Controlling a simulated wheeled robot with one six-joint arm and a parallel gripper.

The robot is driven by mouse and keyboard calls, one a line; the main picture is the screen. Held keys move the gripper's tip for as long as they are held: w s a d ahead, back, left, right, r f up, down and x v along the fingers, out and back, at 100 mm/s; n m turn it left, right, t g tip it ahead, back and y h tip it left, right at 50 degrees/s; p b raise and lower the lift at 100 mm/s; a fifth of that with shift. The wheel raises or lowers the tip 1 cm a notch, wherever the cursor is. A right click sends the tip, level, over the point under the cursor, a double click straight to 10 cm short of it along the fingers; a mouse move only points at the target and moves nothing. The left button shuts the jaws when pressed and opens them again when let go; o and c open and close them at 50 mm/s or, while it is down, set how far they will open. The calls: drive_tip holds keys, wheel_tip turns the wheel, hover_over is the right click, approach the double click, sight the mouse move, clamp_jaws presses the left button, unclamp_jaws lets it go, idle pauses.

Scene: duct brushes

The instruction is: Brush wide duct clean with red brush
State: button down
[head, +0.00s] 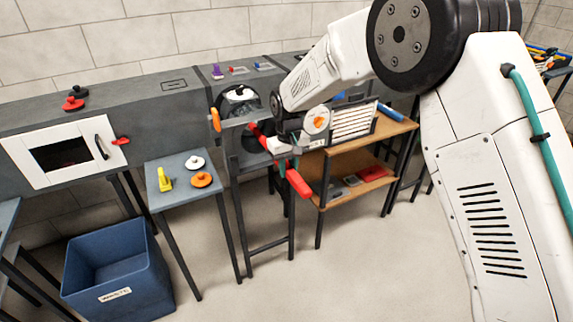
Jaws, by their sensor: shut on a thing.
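My gripper (283,147) is at the middle of the head view, in front of the grey duct section with a rounded dark opening (238,101). It is shut on a red item, which I take to be the red brush (256,129). Its red part points up and left toward that opening; its far end is hard to make out, so I cannot tell whether it is inside. Another red piece (298,183) hangs just below the gripper. An orange handle (216,119) is beside the opening. The grey duct (160,105) runs along the wall.
A white hatch (97,150) with a dark window is on the left duct. A small grey table (180,222) carries yellow, white and orange items. A blue waste bin (118,276) stands on the floor. A wooden shelf (347,152) stands right of the gripper. The front floor is clear.

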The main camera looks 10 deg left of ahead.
drive_tip(key=s+d, duration=0.8)
drive_tip(key=s, duration=0.4)
drive_tip(key=s+d, duration=0.8)
drive_tip(key=s, duration=0.5)
drive_tip(key=shift+d, duration=0.4)
idle(0.6)
